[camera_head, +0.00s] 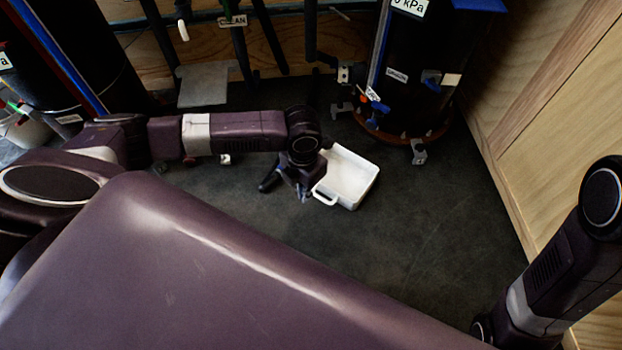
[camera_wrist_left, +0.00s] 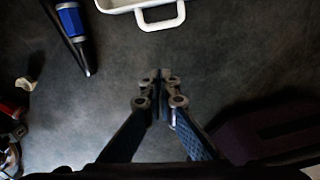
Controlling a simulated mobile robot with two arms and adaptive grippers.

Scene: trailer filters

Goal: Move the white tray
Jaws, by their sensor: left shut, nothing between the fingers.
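The white tray (camera_head: 352,178) lies on the dark floor near the middle of the head view. It is a shallow rectangular tray with a loop handle on its near left side. In the left wrist view the tray's edge and handle (camera_wrist_left: 161,20) show at the top, and the rest is cut off. My left gripper (camera_head: 304,194) is beside the tray, just left of the handle. In the left wrist view its fingertips (camera_wrist_left: 160,82) are together and empty, apart from the handle. My right gripper is not seen; only part of the right arm shows at the right edge.
A dark cylindrical tank (camera_head: 412,75) with valves stands behind the tray. A wooden wall (camera_head: 560,110) runs along the right. A blue and black object (camera_wrist_left: 74,30) lies at the upper left of the wrist view. The floor right of the tray is clear.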

